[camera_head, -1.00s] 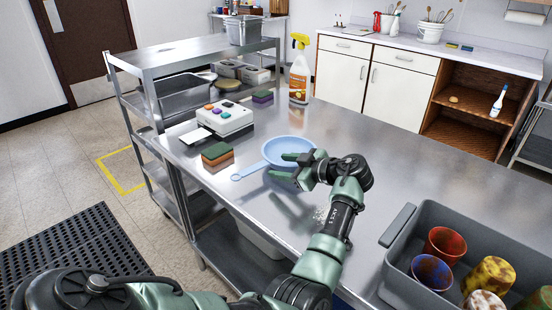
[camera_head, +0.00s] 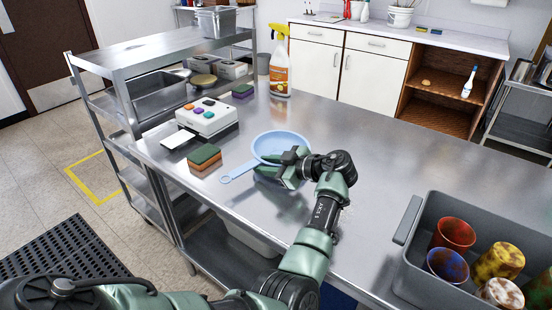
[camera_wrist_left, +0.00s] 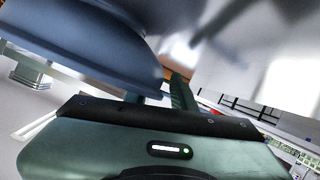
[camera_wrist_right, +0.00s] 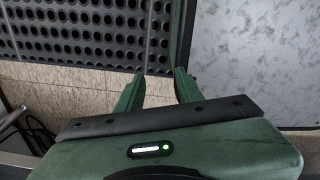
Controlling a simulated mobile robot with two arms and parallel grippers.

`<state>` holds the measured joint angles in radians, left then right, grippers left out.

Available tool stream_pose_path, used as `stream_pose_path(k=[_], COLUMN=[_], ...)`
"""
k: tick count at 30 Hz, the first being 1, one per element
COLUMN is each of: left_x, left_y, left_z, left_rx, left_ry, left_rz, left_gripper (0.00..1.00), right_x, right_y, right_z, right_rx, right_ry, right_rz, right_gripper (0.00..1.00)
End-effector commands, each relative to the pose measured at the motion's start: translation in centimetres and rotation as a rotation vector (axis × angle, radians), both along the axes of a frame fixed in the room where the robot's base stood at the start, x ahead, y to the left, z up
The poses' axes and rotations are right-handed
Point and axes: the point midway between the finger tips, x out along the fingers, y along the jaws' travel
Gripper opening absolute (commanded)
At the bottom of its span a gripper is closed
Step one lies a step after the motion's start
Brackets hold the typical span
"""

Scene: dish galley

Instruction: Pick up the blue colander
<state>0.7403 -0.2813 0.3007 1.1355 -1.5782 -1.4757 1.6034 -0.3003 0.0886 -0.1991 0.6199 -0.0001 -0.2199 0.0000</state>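The blue colander (camera_head: 281,145) stands on the steel table in the head view, its handle (camera_head: 238,172) toward the lower left. My left gripper (camera_head: 277,163) is at its near right rim, fingers apart, one finger over the bowl and the other outside and lower. In the left wrist view the colander (camera_wrist_left: 85,55) fills the upper left, close to one finger (camera_wrist_left: 181,92); the other finger is hidden behind it. Whether a finger touches the colander I cannot tell. My right gripper (camera_wrist_right: 160,88) is open and empty above the floor, and out of the head view.
A green and orange sponge (camera_head: 205,157) and a white box with coloured buttons (camera_head: 207,117) lie left of the colander. A spray bottle (camera_head: 280,65) stands behind. A grey bin (camera_head: 410,245) with several cups is at the right. The table's middle right is clear.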

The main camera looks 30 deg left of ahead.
Motion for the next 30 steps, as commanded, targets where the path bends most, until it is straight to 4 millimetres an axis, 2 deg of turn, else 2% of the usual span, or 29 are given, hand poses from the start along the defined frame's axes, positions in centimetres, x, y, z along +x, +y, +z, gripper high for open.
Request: stream_pose_path(k=[1, 2, 5, 15, 20, 26, 30], left_x=[0.0, 0.0, -0.1, -0.2, -0.2, -0.1, 0.0], left_y=[0.1, 0.1, 0.1, 0.1, 0.1, 0.1, 0.1], left_z=[0.0, 0.0, -0.1, -0.4, -0.2, 1.8, 4.9], left_rx=[0.0, -0.001, -0.002, -0.004, -0.006, -0.004, -0.002], left_ry=[0.001, 0.002, 0.004, 0.011, 0.012, 0.005, -0.002], left_rz=[0.001, 0.001, 0.001, 0.002, 0.002, 0.002, 0.003], left_gripper=[0.05, 0.0, 0.0, 0.0, 0.0, 0.0, 0.0], right_x=[0.0, 0.0, 0.0, 0.0, 0.0, 0.0, 0.0], right_y=[-0.5, -0.6, -0.6, 1.4, 1.5, 1.2, 0.9], right_z=[0.0, 0.0, 0.0, 0.0, -0.1, -0.3, -0.7], right_rx=[-0.005, -0.007, -0.007, 0.017, 0.018, 0.013, 0.01], right_ry=[0.0, 0.0, 0.0, 0.001, 0.001, 0.001, 0.0], right_rz=[0.0, -0.001, -0.002, -0.004, -0.002, -0.001, 0.0], right_gripper=[0.36, 0.36, 0.36, 0.36, 0.36, 0.36, 0.36])
